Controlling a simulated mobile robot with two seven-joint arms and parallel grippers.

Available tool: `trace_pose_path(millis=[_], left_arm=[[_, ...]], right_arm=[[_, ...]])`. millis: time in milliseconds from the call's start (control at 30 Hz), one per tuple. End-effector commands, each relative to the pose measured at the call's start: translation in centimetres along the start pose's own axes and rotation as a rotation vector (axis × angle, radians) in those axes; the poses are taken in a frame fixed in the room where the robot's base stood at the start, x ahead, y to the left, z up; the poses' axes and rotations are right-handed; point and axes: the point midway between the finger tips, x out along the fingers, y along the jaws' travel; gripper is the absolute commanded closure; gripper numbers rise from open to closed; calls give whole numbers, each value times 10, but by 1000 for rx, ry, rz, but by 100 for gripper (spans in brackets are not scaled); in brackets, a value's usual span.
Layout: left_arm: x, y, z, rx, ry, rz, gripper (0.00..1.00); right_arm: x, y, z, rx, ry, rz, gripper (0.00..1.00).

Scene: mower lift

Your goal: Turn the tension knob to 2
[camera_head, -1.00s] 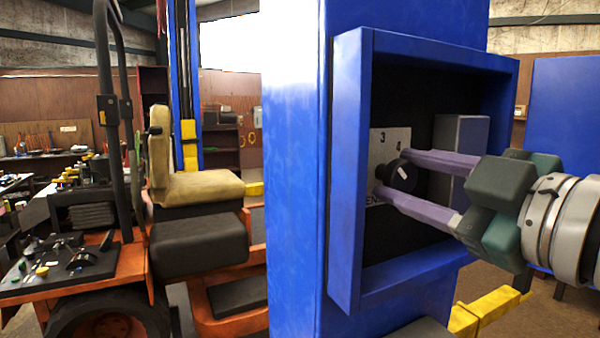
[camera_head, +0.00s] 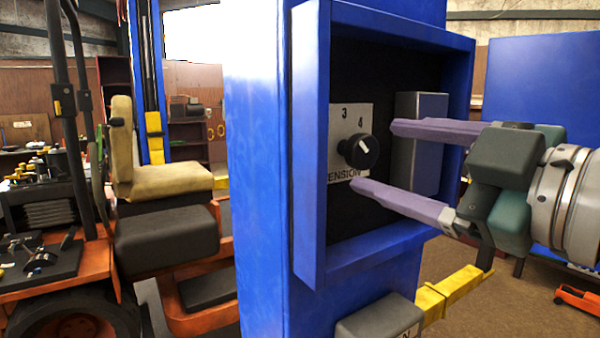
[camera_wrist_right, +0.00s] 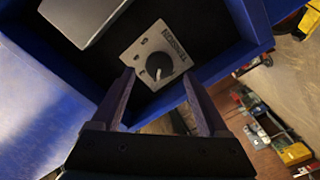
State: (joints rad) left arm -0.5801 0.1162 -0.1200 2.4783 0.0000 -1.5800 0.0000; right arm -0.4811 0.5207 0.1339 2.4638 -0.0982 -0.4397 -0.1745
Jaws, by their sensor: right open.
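The tension knob (camera_head: 358,151) is a round black knob with a white pointer mark. It sits on a pale plate (camera_head: 338,125) inside a blue-framed recess. In the head view, 3 and 4 show above the knob and "ENSION" below it; other numbers are hidden or unreadable. The white mark lies on the right part of the knob's face. My right gripper (camera_head: 376,155) is open in front of the knob, its purple fingers apart and clear of it. The wrist view shows the knob (camera_wrist_right: 159,66) between and beyond the fingertips. My left gripper is not in view.
A grey box (camera_head: 420,145) is mounted right of the knob, behind the upper finger. The blue frame (camera_head: 308,150) surrounds the recess. A grey block (camera_head: 378,322) sits below it. The orange machine with a tan seat (camera_head: 160,183) stands at left.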

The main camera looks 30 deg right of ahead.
Motion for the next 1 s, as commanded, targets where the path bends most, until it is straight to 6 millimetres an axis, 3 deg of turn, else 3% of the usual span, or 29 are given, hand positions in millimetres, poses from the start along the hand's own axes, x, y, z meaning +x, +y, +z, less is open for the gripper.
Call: trace_pose_path(millis=[100,200,400,1000], left_arm=[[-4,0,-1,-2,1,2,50],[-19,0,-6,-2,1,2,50],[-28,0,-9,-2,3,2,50],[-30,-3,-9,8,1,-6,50]], right_arm=[[-20,1,-1,2,-5,-4,22],[-34,4,-3,6,-8,-3,22],[-57,2,-2,4,-4,-1,22],[-66,1,-1,0,1,0,22]])
